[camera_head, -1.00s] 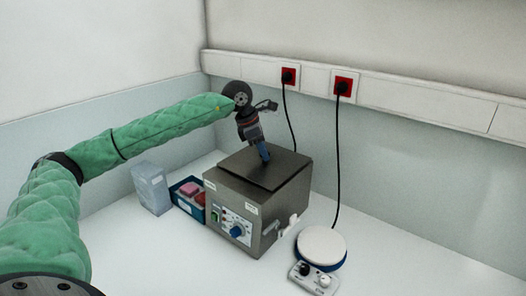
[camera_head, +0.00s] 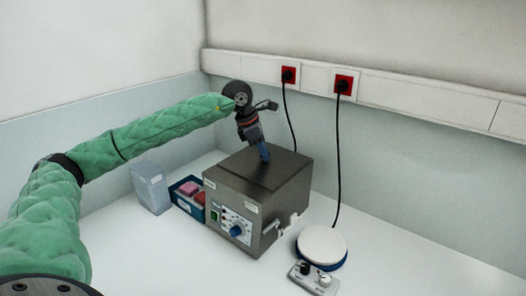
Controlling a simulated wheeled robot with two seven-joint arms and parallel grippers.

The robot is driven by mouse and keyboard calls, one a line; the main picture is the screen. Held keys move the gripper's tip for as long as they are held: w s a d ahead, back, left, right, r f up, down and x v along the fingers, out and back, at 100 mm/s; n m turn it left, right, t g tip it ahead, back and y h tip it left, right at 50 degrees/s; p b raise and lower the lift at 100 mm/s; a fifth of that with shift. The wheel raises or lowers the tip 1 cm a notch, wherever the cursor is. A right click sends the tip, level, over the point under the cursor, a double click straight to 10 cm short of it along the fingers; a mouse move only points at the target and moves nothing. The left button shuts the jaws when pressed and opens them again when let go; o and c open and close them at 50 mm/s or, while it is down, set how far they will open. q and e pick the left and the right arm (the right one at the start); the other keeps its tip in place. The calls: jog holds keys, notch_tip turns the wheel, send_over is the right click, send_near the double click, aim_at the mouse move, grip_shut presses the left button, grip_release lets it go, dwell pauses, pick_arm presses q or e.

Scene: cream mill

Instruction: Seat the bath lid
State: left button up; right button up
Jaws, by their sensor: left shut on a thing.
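The bath (camera_head: 238,212) is a dark metal box with a control panel and a blue knob on its front, standing on the white bench. Its flat dark lid (camera_head: 284,169) lies over the top and looks about level. My left gripper (camera_head: 264,153) points down over the lid, its blue fingers at the lid's middle. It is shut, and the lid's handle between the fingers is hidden. Whether the lid sits fully flush along its back edge I cannot tell. My right gripper is not in view.
A blue tray (camera_head: 176,188) with pink and red items and a pale box (camera_head: 151,188) stand left of the bath. A white-topped round stirrer (camera_head: 322,244) stands to its right. Black cords run up to red wall sockets (camera_head: 344,84).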

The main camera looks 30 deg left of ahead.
pick_arm(q)
jog(key=o, duration=1.5)
jog(key=shift+c, duration=0.2)
jog(key=shift+r, duration=0.1)
jog(key=shift+r+p, duration=0.3)
jog(key=shift+r, duration=1.15)
jog(key=shift+r, duration=0.1)
jog(key=shift+r+p, duration=0.35)
jog(key=shift+r, duration=1.05)
jog(key=shift+r, duration=0.15)
jog(key=shift+r+p, duration=0.45)
jog(key=shift+r, duration=0.85)
